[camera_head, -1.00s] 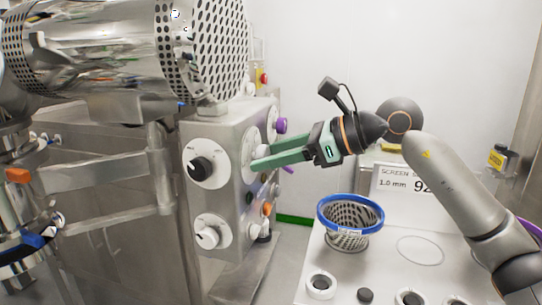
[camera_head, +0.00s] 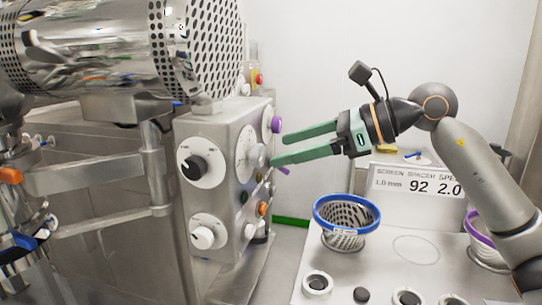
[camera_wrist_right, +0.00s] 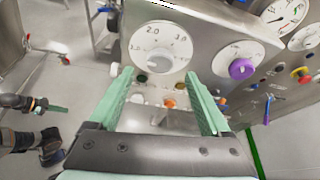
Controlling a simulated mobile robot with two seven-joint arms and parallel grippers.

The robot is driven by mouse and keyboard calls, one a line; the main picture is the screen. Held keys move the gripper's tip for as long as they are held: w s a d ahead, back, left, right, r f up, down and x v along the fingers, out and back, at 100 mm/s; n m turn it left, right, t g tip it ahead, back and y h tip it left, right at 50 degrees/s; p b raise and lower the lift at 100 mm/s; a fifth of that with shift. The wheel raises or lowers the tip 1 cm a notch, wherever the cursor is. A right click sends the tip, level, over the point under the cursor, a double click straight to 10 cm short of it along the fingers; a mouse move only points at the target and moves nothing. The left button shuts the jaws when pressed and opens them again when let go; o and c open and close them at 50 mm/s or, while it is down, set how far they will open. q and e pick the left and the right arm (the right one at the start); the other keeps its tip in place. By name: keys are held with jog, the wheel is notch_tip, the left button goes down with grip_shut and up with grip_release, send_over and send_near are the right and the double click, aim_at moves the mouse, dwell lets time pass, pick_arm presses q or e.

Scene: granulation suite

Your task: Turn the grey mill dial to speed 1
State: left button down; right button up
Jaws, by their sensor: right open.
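The grey mill dial (camera_head: 257,157) sits on a round white scale plate on the side of the steel control box. In the right wrist view the grey dial (camera_wrist_right: 160,62) lies below the marks 2.0 and 3.0, with another mark at the left; I cannot tell where it points. My right gripper (camera_head: 273,151) is open and empty, its green fingers pointing at the dial from the right. In the right wrist view the spread fingers of this gripper (camera_wrist_right: 158,73) frame the dial, apparently short of it.
A black dial (camera_head: 193,167) and a white dial (camera_head: 204,237) are on the box's front face. A purple knob (camera_wrist_right: 241,69) is right of the grey dial. A blue-rimmed screen basket (camera_head: 347,216) stands on the bench before a sign (camera_head: 420,184) reading 1.0 mm, 92, 2.0.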

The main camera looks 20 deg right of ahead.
pick_arm(q)
jog(key=shift+w+d, duration=0.2)
jog(key=shift+d, duration=0.15)
pick_arm(e)
jog(key=v, duration=0.7)
jog(key=shift+d+r, duration=0.1)
jog(key=shift+s, duration=0.1)
